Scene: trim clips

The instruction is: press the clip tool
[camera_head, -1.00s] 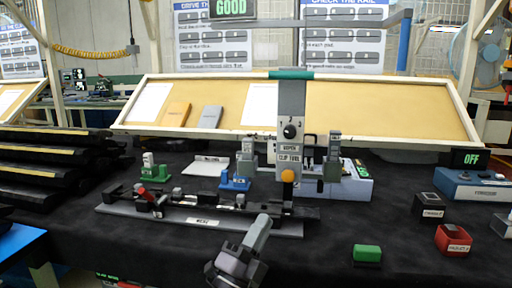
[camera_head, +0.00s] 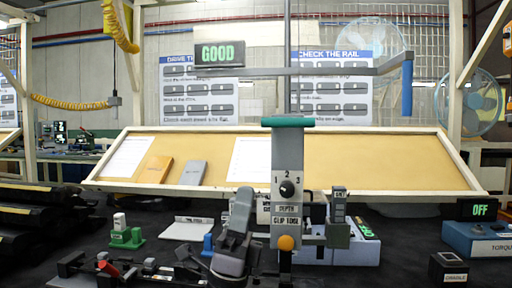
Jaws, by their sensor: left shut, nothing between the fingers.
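The clip tool (camera_head: 288,165) is an upright grey column with a green bar (camera_head: 287,122) across its top. It has a dial marked 1, 2, 3, a "CLIP TOOL" label and an orange knob (camera_head: 286,243). My left gripper (camera_head: 244,196) is shut and empty, pointing up just left of the column's lower part, below the green bar. I cannot tell whether it touches the tool. It hides part of the rail fixture (camera_head: 160,271) and a blue block (camera_head: 208,243). My right gripper is not in view.
A green clip block (camera_head: 127,238) and a white plate (camera_head: 187,228) lie left of the tool. A "GOOD" sign (camera_head: 219,53) and a grey overhead bar (camera_head: 335,70) are above. A tilted tan board (camera_head: 400,176) stands behind.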

